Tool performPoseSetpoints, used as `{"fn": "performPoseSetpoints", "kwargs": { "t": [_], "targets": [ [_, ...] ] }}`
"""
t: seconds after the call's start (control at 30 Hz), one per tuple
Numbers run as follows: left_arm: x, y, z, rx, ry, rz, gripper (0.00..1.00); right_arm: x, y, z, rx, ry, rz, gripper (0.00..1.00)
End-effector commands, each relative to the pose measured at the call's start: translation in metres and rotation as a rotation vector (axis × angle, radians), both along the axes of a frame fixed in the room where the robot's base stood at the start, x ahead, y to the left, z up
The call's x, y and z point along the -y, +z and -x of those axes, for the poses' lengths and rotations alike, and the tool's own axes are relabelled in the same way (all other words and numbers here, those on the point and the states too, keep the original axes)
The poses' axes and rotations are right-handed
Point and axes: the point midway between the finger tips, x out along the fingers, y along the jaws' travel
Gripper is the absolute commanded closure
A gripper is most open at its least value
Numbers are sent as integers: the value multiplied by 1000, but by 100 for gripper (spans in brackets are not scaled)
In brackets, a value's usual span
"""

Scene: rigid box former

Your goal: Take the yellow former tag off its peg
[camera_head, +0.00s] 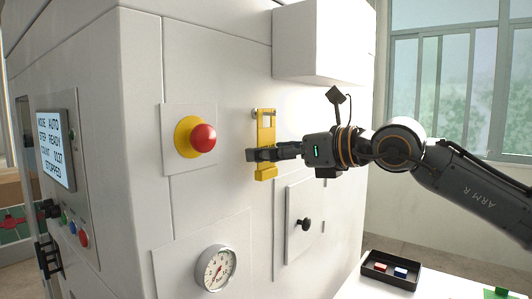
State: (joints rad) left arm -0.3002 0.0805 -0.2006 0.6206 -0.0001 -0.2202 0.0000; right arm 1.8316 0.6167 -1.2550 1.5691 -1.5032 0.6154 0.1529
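The yellow former tag (266,133) is a tall narrow plate with a slot, upright against the white machine front. Its top is at a small metal peg (256,112), and its lower end shows below my fingers. My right gripper (262,154) reaches in from the right, with its dark fingers across the lower half of the tag. The fingers hide part of the tag. I cannot tell whether they are closed on it or only in front of it. My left gripper is not in view.
A red emergency button (203,138) on a yellow collar sticks out left of the tag. A gauge (217,268) and black knob (306,224) are lower down. A white box (322,45) juts out above. A black tray (391,270) sits on a white surface at lower right.

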Motion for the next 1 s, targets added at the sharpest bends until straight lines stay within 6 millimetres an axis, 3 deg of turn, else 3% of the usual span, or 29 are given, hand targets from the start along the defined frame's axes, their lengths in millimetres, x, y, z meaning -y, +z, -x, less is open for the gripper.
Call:
{"fn": "performPoseSetpoints", "kwargs": {
  "t": [0.07, 0.3, 0.67, 0.87, 1.0],
  "targets": [
    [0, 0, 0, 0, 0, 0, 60, 0, 0, 0, 0, 0, 0, 23],
    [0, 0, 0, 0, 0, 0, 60, 1, 0, 0, -1, 0, -1, 72],
    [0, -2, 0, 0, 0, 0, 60, 0, 1, 0, 1, 0, -1, 72],
    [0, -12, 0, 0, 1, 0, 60, 0, 15, 0, 2, -2, -2, 72],
    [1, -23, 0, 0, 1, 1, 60, 24, 11, 16, 2, -4, -1, 72]
  ]
}}
